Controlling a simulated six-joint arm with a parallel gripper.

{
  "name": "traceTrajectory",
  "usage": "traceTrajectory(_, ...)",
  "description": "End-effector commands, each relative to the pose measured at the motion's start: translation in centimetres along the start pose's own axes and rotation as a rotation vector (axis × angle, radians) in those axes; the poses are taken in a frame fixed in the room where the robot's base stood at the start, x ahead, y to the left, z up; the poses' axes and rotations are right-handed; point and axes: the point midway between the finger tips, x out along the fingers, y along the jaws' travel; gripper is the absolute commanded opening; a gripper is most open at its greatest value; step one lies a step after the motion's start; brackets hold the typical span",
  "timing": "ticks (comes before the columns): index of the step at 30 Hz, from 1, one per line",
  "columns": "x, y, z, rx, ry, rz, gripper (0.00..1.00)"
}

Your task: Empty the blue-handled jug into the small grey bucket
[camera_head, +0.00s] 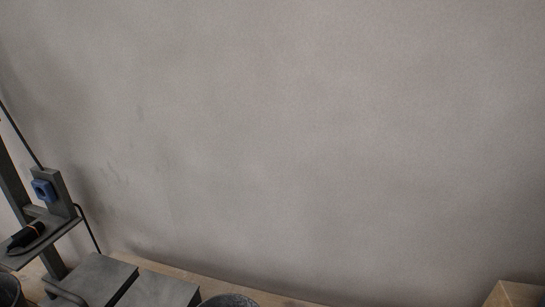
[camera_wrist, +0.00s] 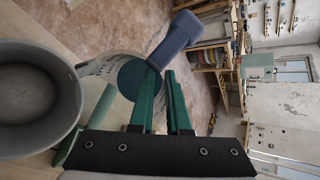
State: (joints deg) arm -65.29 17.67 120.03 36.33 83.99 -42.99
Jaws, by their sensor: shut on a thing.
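In the wrist view my gripper (camera_wrist: 160,80) has green fingers, shut on the blue handle (camera_wrist: 178,38) of the jug. The handle sticks out beyond the fingertips to the upper right. The jug's pale body (camera_wrist: 97,68) shows behind and left of the fingers, with dark marks on it; much of it is hidden, and I cannot see its contents. A grey round bucket (camera_wrist: 68,72) with a wide rim is at the left edge, close beside the jug; it looks empty inside. I cannot tell if the two touch. My gripper is not in the head view.
In the head view a grey speckled rim (camera_head: 228,300) shows at the bottom edge, with grey flat boxes (camera_head: 95,278) beside it. A metal stand with a small shelf (camera_head: 45,240) is at the left. A wooden block (camera_head: 515,295) is at the lower right. A plain wall fills the rest.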

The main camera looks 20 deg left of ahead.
Motion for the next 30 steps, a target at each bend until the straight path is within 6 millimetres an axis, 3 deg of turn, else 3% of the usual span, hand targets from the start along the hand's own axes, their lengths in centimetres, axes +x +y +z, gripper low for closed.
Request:
traceTrajectory(3,0.0,0.7,-0.2,-0.055,-0.038,-0.180,0.00)
traceTrajectory(18,-1.1,4.2,-0.5,-0.272,-0.145,-0.717,0.00)
traceTrajectory(30,-1.7,4.6,-0.3,-0.322,-0.165,-0.815,0.00)
